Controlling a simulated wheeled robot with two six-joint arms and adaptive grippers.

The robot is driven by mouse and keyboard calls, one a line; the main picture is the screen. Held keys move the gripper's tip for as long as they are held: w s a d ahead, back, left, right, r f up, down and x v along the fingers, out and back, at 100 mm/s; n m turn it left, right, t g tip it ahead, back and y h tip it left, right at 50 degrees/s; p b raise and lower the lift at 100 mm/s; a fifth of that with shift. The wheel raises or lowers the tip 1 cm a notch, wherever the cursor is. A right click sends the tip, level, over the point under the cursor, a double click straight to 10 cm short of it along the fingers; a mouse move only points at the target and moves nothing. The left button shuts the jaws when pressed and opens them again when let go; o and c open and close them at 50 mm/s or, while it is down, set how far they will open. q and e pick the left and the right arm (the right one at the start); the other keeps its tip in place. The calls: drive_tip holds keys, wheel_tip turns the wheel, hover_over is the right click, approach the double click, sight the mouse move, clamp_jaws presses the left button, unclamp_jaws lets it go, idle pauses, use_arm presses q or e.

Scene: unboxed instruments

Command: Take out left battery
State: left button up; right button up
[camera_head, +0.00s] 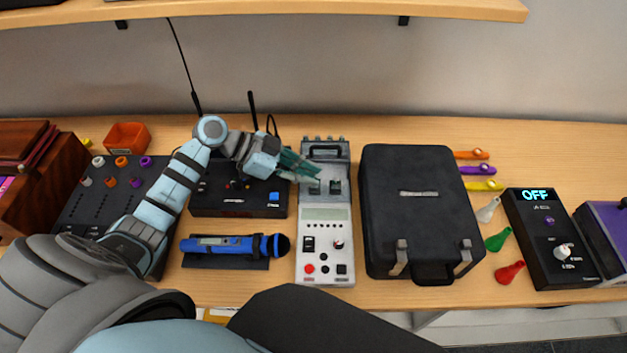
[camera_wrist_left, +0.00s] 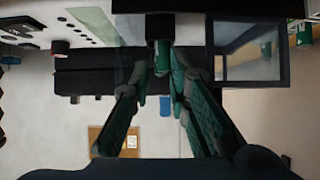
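Contact cannot be told. My right gripper is not in view.
A black case (camera_head: 418,200) stands close on the right of the instrument. A black box with an antenna (camera_head: 230,205) and a blue microphone-like tool (camera_head: 230,245) lie on the left. An OFF-display box (camera_head: 545,235) stands further right. A shelf (camera_head: 280,8) overhangs the back.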

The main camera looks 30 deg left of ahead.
use_arm(q)
drive_tip(key=shift+f, duration=0.1)
clamp_jaws()
drive_tip(key=shift+s, duration=0.1)
wheel_tip(320, 180, up, 20)
drive_tip(key=shift+p, duration=0.3)
drive_tip(key=o, duration=1.5)
unclamp_jaws()
